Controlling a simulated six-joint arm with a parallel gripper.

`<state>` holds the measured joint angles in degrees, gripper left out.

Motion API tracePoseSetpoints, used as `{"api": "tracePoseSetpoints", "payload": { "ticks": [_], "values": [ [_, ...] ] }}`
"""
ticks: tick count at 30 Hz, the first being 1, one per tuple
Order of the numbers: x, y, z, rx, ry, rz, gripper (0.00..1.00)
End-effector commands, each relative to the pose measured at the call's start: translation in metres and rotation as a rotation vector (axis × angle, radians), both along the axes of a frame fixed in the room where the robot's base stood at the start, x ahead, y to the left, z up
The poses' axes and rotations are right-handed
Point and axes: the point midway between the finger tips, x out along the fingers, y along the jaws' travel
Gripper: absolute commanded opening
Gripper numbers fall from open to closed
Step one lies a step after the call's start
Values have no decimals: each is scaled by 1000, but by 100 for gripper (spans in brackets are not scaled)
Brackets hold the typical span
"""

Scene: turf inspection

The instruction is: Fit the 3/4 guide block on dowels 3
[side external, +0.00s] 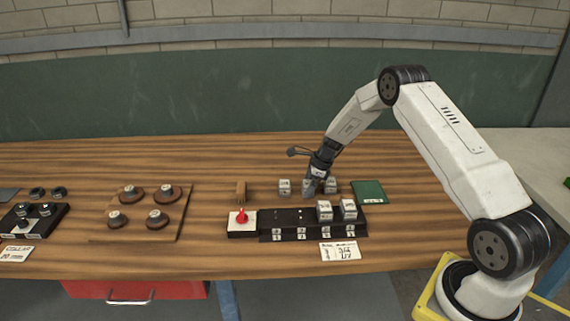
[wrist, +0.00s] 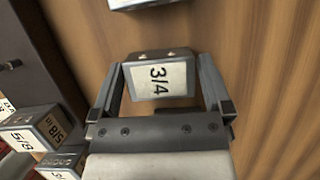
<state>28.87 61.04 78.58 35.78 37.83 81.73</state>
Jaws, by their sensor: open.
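The guide block labelled 3/4 (wrist: 160,80) sits between the two fingers of my gripper (wrist: 160,92) in the wrist view. The fingers stand open on either side of it; a narrow gap shows, and contact is unclear. In the side view my gripper (side external: 312,190) points down over a row of small white blocks behind the black dowel rail (side external: 285,225). The rail carries blocks on its two right stations (side external: 324,210) (side external: 348,208). Small pins show on its two left stations. The station numbers are too small to read with certainty.
A 5/8 block (wrist: 28,135) is at the left of the wrist view. Other loose blocks (side external: 284,187) flank my gripper. A red knob (side external: 241,217) is left of the rail, a green mat (side external: 370,192) right. A label card (side external: 340,251) lies in front. Wood is clear further right.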

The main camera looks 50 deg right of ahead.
Motion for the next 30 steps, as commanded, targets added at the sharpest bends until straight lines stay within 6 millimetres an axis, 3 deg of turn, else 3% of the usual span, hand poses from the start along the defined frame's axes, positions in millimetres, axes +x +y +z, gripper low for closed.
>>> {"api": "tracePoseSetpoints", "payload": {
  "ticks": [2, 9, 10, 22, 30],
  "values": [
    [0, 0, 0, 0, 0, 0, 97],
    [0, 0, 0, 0, 0, 0, 21],
    [0, 0, 1, -1, -1, 0, 17],
    [1, 0, 5, 0, -2, 1, 17],
    [1, 0, 29, 0, -3, 1, 17]
  ]
}}
